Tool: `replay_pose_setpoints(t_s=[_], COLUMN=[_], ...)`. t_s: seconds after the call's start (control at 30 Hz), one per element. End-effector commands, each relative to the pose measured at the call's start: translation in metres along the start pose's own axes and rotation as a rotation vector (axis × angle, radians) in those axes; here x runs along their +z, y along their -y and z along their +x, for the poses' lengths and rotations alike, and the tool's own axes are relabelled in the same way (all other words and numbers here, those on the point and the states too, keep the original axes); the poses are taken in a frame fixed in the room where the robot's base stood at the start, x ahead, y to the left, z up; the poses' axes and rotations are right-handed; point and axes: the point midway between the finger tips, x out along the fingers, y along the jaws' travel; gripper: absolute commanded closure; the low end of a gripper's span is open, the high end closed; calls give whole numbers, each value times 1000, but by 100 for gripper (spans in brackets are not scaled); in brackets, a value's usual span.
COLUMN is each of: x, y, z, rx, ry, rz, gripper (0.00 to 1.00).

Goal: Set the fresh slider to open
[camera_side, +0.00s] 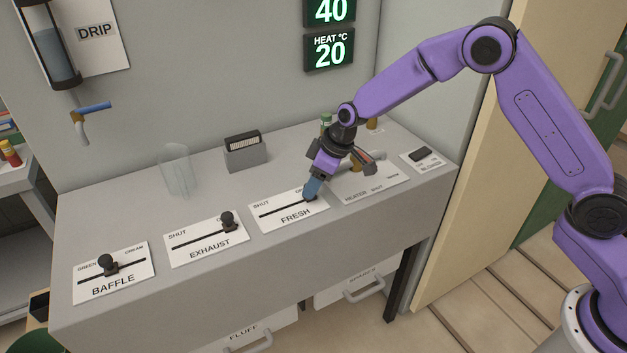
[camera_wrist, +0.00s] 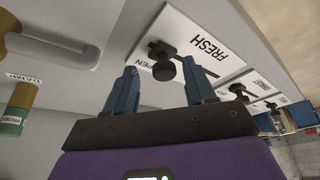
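The FRESH panel (camera_side: 296,215) is a white plate with a dark slot, lettered SHUT at its left; the right-hand word is partly covered by my gripper. Its black slider knob (camera_side: 309,197) sits at the right end of the slot. In the wrist view the knob (camera_wrist: 164,70) is beside the partly hidden word OPEN on the FRESH panel (camera_wrist: 205,45). My gripper (camera_side: 312,189) is down over that end of the panel. In the wrist view its blue fingers (camera_wrist: 162,85) stand apart on either side of the knob, with gaps showing.
The EXHAUST slider (camera_side: 228,220) and BAFFLE slider (camera_side: 107,263) stand to the left on the same sloped console. The HEATER panel (camera_side: 372,188) is to the right, near my wrist. A clear glass (camera_side: 174,170) and a grey holder (camera_side: 244,152) stand behind.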

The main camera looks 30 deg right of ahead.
Motion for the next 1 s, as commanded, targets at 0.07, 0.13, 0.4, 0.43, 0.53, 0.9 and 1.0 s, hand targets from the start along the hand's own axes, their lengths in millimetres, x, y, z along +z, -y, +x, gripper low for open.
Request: replay_pose_setpoints(t_s=[0.07,0.13,0.4,0.43,0.53,0.9,1.0], x=[0,-1,-2,-2,-2,-1,-1], y=[1,1,1,1,0,0,0], z=[0,0,-26,-31,-50,-122,-141], rx=[0,0,1,1,1,2,2], ry=[-1,-1,-5,-5,-6,-5,-4], rz=[0,-1,-1,-1,-1,-1,-1], gripper=[45,45,45,45,45,45,45])
